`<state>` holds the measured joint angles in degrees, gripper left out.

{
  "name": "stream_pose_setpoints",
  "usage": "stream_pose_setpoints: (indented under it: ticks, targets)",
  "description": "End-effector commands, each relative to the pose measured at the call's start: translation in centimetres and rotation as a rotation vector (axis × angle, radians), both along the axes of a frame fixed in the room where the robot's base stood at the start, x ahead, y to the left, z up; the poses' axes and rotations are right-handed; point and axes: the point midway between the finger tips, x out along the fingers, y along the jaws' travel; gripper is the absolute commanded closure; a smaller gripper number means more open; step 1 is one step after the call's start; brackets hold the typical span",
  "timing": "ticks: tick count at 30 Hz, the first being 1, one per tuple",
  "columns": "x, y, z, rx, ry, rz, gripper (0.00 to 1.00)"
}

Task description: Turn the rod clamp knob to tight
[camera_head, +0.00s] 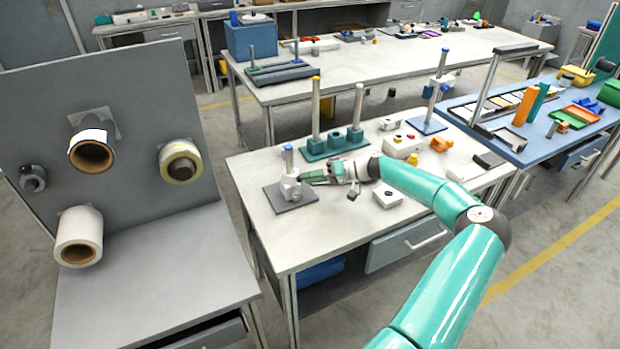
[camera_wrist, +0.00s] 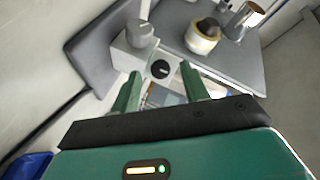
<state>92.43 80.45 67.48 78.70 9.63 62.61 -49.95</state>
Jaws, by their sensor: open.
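The rod clamp is a pale block (camera_head: 291,188) around a thin upright rod with a blue tip (camera_head: 288,158), on a grey base plate (camera_head: 296,199). In the wrist view, the clamp block (camera_wrist: 127,54) stands just ahead, with a round grey part (camera_wrist: 140,33) on top. A dark round knob (camera_wrist: 160,69) with a pale mark on its face appears between my fingertips, with gaps on both sides. My gripper (camera_head: 308,178) is to the right of the clamp; its two green fingers (camera_wrist: 160,76) are open and empty. The knob is hard to make out in the head view.
A teal base with posts (camera_head: 335,147) stands behind my gripper. An upright grey panel (camera_head: 130,125) with several film rolls is at the left, beyond a gap. The table front (camera_head: 330,240) is clear.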

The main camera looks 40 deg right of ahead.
Motion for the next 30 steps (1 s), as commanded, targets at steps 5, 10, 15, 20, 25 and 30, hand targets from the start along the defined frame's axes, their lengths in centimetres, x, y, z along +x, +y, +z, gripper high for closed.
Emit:
stream_pose_setpoints:
  ticks: [5, 10, 15, 20, 25, 30]
  targets:
    - [-2.0, -2.2, 0.7, -0.003, 0.000, -0.004, 0.55]
    - [-4.5, -4.9, 1.5, -0.004, 0.001, -0.004, 0.55]
    - [-6.8, -7.4, 2.3, -0.002, 0.000, -0.003, 0.55]
    - [-8.3, -8.9, 2.8, -0.001, 0.001, -0.001, 0.55]
    - [-8.8, -9.5, 3.0, 0.000, 0.000, -0.001, 0.55]
    - [-8.8, -9.5, 3.0, -0.001, 0.000, -0.001, 0.55]
